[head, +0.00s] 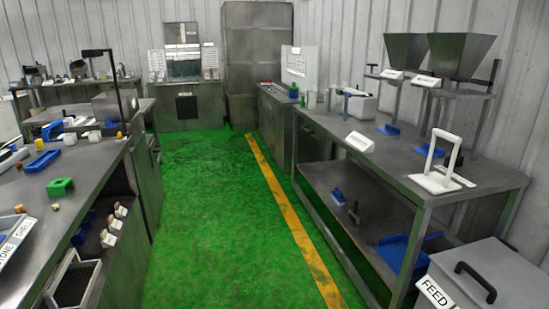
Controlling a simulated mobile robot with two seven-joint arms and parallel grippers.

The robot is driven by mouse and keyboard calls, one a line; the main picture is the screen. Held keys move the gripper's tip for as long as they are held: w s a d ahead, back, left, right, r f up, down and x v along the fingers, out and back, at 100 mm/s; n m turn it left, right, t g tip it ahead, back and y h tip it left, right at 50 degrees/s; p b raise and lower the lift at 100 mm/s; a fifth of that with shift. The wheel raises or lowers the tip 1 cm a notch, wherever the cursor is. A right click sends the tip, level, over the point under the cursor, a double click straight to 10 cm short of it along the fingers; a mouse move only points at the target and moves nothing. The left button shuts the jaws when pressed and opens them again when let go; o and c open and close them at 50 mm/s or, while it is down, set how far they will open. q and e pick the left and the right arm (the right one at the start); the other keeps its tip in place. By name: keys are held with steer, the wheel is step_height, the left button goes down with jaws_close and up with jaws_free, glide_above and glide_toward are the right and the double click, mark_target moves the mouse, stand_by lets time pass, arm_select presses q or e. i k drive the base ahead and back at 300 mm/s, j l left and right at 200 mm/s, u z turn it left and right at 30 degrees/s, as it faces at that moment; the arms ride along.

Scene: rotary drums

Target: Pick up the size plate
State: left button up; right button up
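I cannot tell for sure which thing is the size plate. Several small labelled plates or cards show: one tilted white sign (360,141) on the right bench, others on the hoppers, and small white tagged pieces (114,226) on the shelf under the left bench. A white stand with an upright frame (440,170) stands near the right bench's front corner. The lettering on most of these is too small to read. Neither of my grippers is in view.
A green floor aisle (205,210) with a yellow line (280,195) runs clear between the left bench (88,172) and the right bench (480,182). Two grey hoppers (405,50) (460,53) stand on the right. A lidded FEED bin (490,265) is at near right.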

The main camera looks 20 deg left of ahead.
mark_target(57, 187)
steer(key=i+j+u, duration=0.1)
steer(key=i+u, duration=0.3)
steer(key=i+l+u, duration=0.1)
steer(key=i+u, duration=0.3)
steer(key=i+z, duration=0.1)
steer(key=i, duration=0.55)
steer(key=i+j, duration=0.15)
steer(key=i, duration=0.5)
steer(key=i+l+u, duration=0.15)
steer(key=i, duration=0.25)
steer(key=i+l+u, duration=0.1)
steer(key=i, duration=0.3)
